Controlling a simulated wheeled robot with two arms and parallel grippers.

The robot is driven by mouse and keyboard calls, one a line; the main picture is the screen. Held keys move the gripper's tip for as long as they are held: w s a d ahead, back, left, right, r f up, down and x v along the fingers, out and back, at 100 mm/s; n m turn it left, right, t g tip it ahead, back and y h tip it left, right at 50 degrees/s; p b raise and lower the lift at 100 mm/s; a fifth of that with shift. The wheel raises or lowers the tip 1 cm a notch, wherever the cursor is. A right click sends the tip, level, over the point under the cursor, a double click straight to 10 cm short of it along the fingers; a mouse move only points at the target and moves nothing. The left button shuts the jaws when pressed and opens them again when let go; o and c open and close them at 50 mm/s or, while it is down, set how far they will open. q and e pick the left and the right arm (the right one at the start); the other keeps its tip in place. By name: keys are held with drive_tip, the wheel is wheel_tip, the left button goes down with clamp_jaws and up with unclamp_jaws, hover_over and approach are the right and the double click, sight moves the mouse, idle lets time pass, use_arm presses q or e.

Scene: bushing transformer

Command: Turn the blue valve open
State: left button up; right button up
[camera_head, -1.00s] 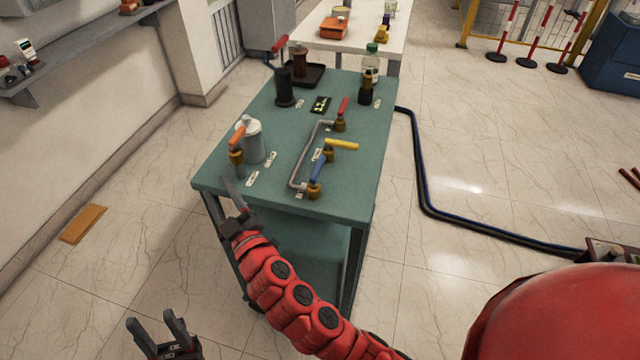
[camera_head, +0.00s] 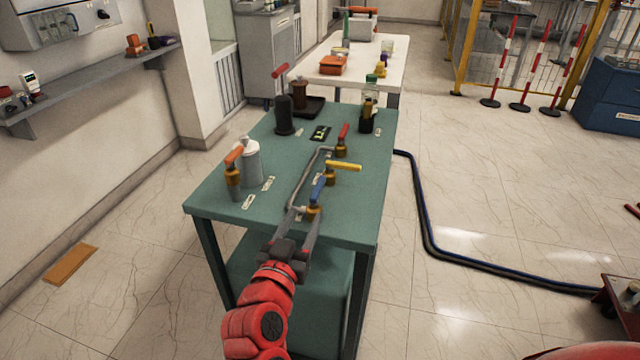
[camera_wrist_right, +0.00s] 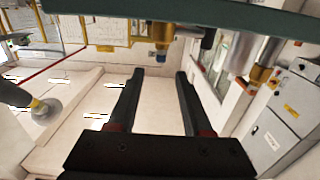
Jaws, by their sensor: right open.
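The blue valve has a blue lever (camera_head: 318,189) on a brass body (camera_head: 313,212), near the front edge of the green table (camera_head: 225,200). Its lever slants up and away, along the table's length. My right gripper (camera_head: 303,218) is open and empty at the front edge, its fingers pointing at the valve body. In the right wrist view the picture is inverted; the fingers (camera_wrist_right: 160,70) are spread, and the blue part (camera_wrist_right: 160,54) shows beyond the gap. Whether a finger touches the valve cannot be told. My left gripper is out of view.
A yellow-handled valve (camera_head: 343,166) and a red-handled valve (camera_head: 343,134) stand behind, beside a bent grey pipe (camera_head: 302,180). A dark hose (camera_head: 425,220) runs along the floor at right.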

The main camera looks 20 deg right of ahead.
sight(320, 183)
drive_tip(key=p+x, duration=0.1)
drive_tip(key=x, duration=1.1)
drive_tip(key=shift+w, duration=0.15)
clamp_jaws()
idle(0.8)
